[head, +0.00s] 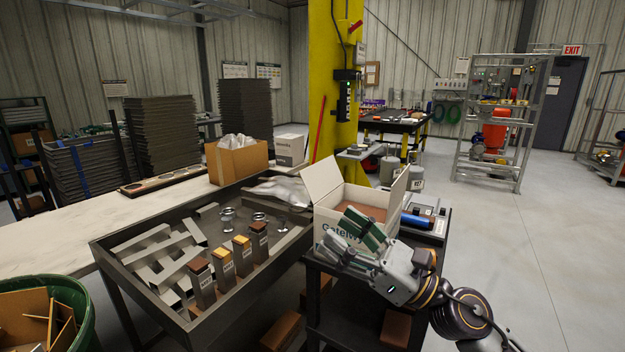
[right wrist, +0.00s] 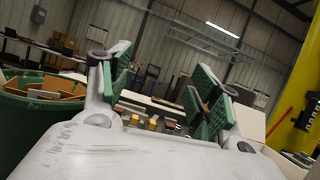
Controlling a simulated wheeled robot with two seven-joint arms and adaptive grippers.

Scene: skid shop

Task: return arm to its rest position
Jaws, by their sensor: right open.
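My right gripper (head: 366,238) is in the head view, in front of the open white carton (head: 325,184) and overlapping it in the picture. Its green-padded fingers are apart with nothing between them. In the right wrist view the two fingers (right wrist: 158,92) are spread wide, tilted up toward the wall and roof. My right arm comes in from the lower right. My left gripper does not show.
A dark tray table (head: 118,243) holds grey metal bars, rings and several capped blocks (head: 223,262). A green bin (head: 82,312) is at lower left. A yellow column (head: 335,85) stands behind the carton. The floor (head: 530,240) at right is clear.

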